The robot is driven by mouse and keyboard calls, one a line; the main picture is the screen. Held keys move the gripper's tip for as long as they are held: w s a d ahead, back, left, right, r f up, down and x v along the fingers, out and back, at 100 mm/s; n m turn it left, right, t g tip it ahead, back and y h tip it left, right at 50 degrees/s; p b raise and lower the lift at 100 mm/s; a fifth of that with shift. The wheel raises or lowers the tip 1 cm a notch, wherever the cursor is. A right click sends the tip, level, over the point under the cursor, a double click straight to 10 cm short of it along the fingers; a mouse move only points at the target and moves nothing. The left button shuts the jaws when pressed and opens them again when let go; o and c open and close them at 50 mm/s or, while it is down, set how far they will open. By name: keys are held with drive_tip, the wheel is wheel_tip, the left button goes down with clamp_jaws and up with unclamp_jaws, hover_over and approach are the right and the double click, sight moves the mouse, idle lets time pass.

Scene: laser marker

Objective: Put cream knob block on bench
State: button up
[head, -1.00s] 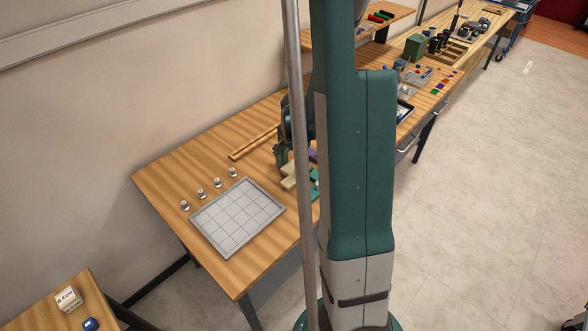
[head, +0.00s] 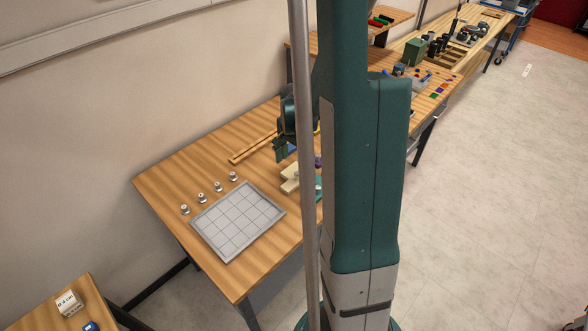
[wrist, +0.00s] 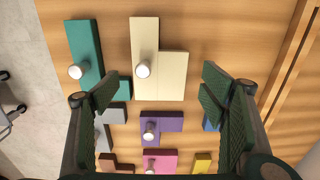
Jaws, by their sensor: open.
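The cream knob block (wrist: 172,75) lies flat on the wooden bench (wrist: 225,30) in the wrist view. It is a stepped shape with a pale round knob on its left part. In the head view the cream block (head: 290,185) shows beside the tray, partly hidden by my pole and arm. My gripper (wrist: 160,88) is open and empty above the blocks. Its fingers are wide apart, with the cream block ahead of and between them, not touching. The gripper (head: 282,152) in the head view is just behind the cream block.
A teal knob block (wrist: 83,45) lies left of the cream one. A purple knob block (wrist: 170,122), a pink one (wrist: 162,156) and a yellow piece (wrist: 201,162) lie nearer. A gridded tray (head: 238,222), several small knobbed weights (head: 217,187) and wooden rails (head: 252,147) share the bench.

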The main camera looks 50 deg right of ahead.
sight(292, 175)
wheel_tip(292, 175, up, 7)
drive_tip(key=shift+r, duration=0.15)
idle(0.4)
idle(0.5)
drive_tip(key=shift+a+r, duration=0.1)
drive_tip(key=a+r+n+t+h, duration=0.15)
drive_tip(key=a+r+n, duration=0.25)
drive_tip(key=a+r, duration=0.45)
drive_tip(key=a+r+n+t, duration=0.2)
drive_tip(key=a+r+n, duration=0.3)
drive_tip(key=a, duration=0.7)
drive_tip(key=s+a+r+n+t, duration=0.2)
drive_tip(key=s+a+n, duration=0.2)
drive_tip(key=a, duration=0.4)
drive_tip(key=s+a+r+n+t+y, duration=0.1)
drive_tip(key=s+a+r+n, duration=0.2)
drive_tip(key=a, duration=0.6)
drive_tip(key=s+n, duration=0.2)
drive_tip(key=s, duration=0.1)
drive_tip(key=shift+a+r+t, duration=0.15)
drive_tip(key=shift+r+t, duration=0.1)
drive_tip(key=shift+t, duration=0.1)
drive_tip(key=shift+y, duration=0.25)
